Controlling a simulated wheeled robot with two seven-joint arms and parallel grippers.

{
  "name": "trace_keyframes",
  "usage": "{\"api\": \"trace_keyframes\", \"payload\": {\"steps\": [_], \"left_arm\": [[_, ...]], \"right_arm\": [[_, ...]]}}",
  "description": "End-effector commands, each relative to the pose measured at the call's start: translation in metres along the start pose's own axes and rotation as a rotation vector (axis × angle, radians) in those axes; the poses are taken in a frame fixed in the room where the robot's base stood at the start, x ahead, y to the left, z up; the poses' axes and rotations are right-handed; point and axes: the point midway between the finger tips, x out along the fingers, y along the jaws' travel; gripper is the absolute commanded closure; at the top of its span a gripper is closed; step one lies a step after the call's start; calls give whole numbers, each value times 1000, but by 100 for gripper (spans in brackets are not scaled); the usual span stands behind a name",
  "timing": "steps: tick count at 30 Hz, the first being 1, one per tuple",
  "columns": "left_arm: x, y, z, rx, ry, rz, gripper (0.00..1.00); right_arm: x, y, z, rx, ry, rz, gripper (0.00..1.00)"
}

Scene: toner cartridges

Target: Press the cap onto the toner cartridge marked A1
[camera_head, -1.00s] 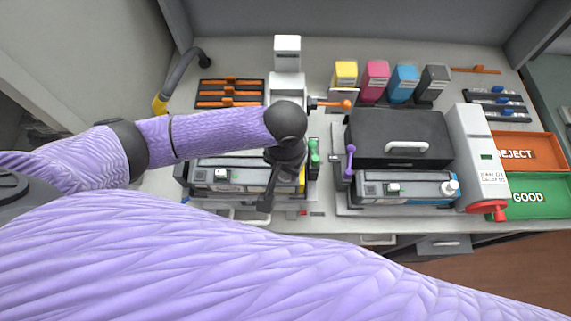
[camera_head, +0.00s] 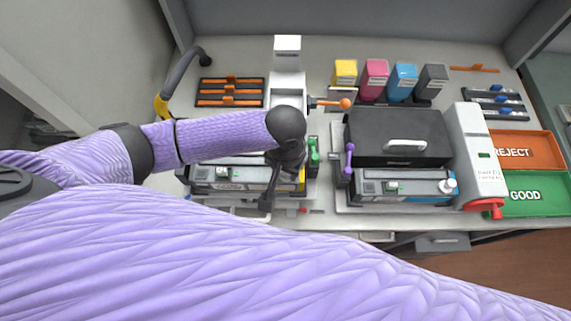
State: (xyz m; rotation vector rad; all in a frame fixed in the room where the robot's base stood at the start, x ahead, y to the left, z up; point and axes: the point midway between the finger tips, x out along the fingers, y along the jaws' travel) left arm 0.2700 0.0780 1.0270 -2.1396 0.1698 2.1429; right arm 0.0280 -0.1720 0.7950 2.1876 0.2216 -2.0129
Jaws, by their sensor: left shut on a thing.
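A toner cartridge (camera_head: 225,175) with a small green part and a yellow right end lies in the left fixture; my left arm hides part of it. A second cartridge (camera_head: 410,187), with a white round cap (camera_head: 448,186) at its right end, lies in the right fixture. The A1 mark is too small to read on either. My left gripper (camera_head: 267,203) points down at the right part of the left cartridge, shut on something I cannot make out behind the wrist. My right gripper is not in view; a purple sleeve fills the foreground.
A black box with a white handle (camera_head: 405,148) stands behind the right cartridge. A white device with a red knob (camera_head: 478,155) is beside it. The orange REJECT tray (camera_head: 540,160) and green GOOD tray (camera_head: 555,204) lie at the right. Several toner bottles (camera_head: 375,78) stand behind.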

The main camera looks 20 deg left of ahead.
Motion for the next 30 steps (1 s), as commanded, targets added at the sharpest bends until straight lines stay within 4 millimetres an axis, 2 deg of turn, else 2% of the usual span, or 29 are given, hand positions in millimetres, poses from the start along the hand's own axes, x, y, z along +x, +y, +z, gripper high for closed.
{"api": "trace_keyframes", "payload": {"steps": [8, 9, 15, 20, 22, 30], "left_arm": [[0, 0, 0, 1, 1, 0, 100], [0, 0, 0, 1, 1, 0, 53], [0, 0, 0, 1, 1, 0, 14], [0, 0, 0, 1, 1, 0, 14], [0, 0, 0, 1, 1, 0, 0], [0, 0, 0, 1, 1, 0, 0]], "right_arm": [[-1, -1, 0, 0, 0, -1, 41], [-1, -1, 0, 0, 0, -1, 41], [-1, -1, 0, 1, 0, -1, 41], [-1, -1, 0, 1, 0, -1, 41], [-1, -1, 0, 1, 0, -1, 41], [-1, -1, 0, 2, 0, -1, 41]]}}
